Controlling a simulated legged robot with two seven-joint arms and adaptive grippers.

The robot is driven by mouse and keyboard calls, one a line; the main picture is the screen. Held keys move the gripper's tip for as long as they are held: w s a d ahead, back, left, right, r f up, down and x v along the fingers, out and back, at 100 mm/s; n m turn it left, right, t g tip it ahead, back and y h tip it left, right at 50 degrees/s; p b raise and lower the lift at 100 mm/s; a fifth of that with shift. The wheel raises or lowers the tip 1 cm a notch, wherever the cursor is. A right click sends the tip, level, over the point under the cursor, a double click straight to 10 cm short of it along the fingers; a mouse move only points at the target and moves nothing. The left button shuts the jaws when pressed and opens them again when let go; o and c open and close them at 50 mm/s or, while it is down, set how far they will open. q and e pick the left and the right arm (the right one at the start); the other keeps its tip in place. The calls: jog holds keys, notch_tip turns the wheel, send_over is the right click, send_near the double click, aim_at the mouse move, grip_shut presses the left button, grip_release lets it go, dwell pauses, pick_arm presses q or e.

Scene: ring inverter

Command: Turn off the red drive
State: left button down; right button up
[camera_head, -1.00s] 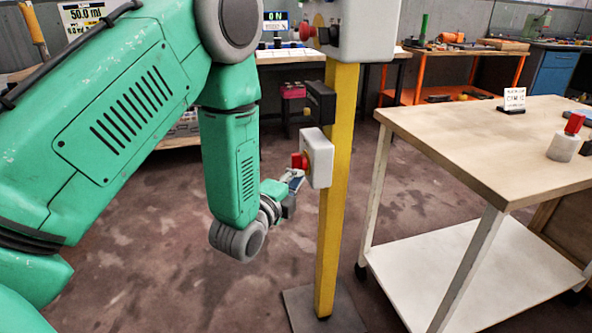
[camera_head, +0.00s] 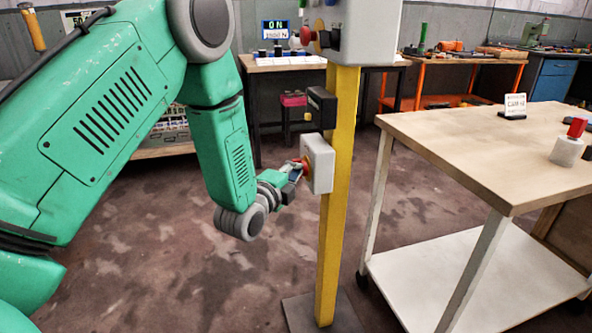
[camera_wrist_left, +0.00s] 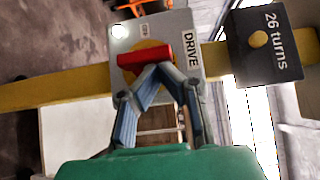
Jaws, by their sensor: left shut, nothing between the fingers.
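The drive box (camera_head: 319,163) is a pale grey box on a yellow post, and the wrist view shows it marked DRIVE (camera_wrist_left: 192,50). It bears a red handle (camera_wrist_left: 146,57) on a yellow disc (camera_wrist_left: 150,47). In the wrist view the handle lies nearly along the post, slightly tilted. A small round lamp (camera_wrist_left: 118,31) on the box looks bright. My left gripper (camera_head: 297,168) is shut and empty. In the wrist view its fingertips (camera_wrist_left: 163,68) meet at the handle's near edge; I cannot tell whether they touch. In the head view the gripper partly hides the handle (camera_head: 305,162). My right gripper is out of view.
A dark box (camera_head: 321,106), marked "26 turns" in the wrist view (camera_wrist_left: 268,42), sits above the drive box on the yellow post (camera_head: 338,235). A larger grey box (camera_head: 368,30) tops the post. A wooden-topped cart (camera_head: 480,150) stands right. A back display (camera_head: 276,29) reads ON.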

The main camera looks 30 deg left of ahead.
pick_arm(q)
jog(key=n+g+p, duration=0.1)
jog(key=p, duration=0.2)
jog(key=r+n+g+p, duration=0.1)
jog(key=p, duration=0.3)
jog(key=w+a+r+n+g+h+p, duration=0.1)
jog(key=g+p, duration=0.1)
jog(key=p, duration=0.2)
jog(key=shift+r+n, duration=0.1)
jog(key=shift+n, duration=0.2)
jog(key=shift+w+a+r+n+g+h+p, duration=0.2)
jog(key=shift+n+g+h+p, duration=0.5)
jog(key=shift+p, duration=1.05)
jog(key=shift+w+a+f+n+g+h+p, duration=0.15)
jog(key=shift+w+a+n+g+h+p, duration=0.25)
jog(key=shift+g+p, duration=0.9)
jog(key=shift+w+a+r+n+g+h+p, duration=0.15)
jog(key=shift+n+g+h+p, duration=0.4)
jog(key=shift+p, duration=1.6)
jog(key=shift+a+r+p, duration=0.2)
jog(key=shift+r+p, duration=0.1)
jog(key=shift+p, duration=0.05)
jog(key=shift+a+f, duration=0.1)
